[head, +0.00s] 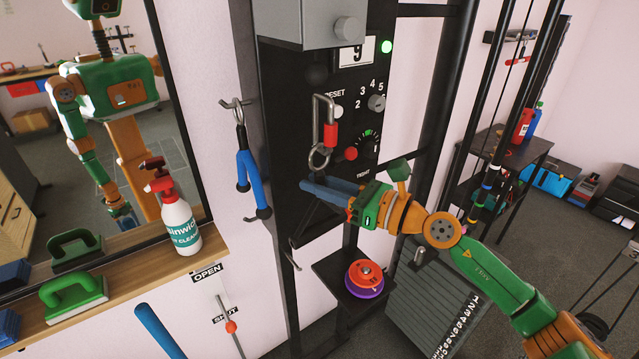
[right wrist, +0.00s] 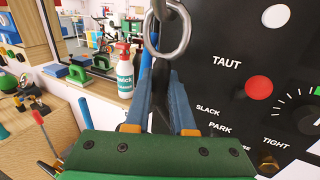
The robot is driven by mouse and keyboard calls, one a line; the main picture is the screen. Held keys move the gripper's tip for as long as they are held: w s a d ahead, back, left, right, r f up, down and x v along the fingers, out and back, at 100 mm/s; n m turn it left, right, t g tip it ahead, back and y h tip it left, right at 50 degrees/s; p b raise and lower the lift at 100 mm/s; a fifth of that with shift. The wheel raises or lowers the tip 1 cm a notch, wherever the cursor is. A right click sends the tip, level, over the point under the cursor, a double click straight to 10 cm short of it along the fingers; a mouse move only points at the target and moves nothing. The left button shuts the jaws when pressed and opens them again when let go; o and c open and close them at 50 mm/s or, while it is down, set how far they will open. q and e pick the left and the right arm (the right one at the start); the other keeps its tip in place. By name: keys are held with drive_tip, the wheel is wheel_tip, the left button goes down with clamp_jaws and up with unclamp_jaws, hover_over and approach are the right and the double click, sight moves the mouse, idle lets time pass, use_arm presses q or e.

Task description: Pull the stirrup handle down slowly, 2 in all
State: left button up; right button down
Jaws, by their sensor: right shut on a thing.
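The black stirrup handle (head: 318,222) hangs in front of the black machine panel, under a steel ring (head: 318,158) and a carabiner with a red sleeve (head: 331,133). My right gripper (head: 325,188) reaches in from the right, with its blue fingers shut at the handle just below the ring. In the right wrist view, the ring (right wrist: 168,38) hangs above the closed fingers. My left gripper is not directly in view; a mirror reflection of my body shows at the left.
A green lamp (head: 386,46) is lit beside a counter (head: 356,52) that appears to read 9. A blue attachment (head: 252,182) hangs on a wall hook. A spray bottle (head: 180,222) stands on the wooden shelf (head: 120,273). Red and purple discs (head: 365,279) lie below my gripper.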

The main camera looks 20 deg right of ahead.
drive_tip(key=shift+r+p, duration=0.35)
drive_tip(key=shift+r, duration=0.1)
drive_tip(key=shift+f, duration=0.2)
drive_tip(key=c, duration=0.7)
unclamp_jaws()
drive_tip(key=shift+w, duration=0.1)
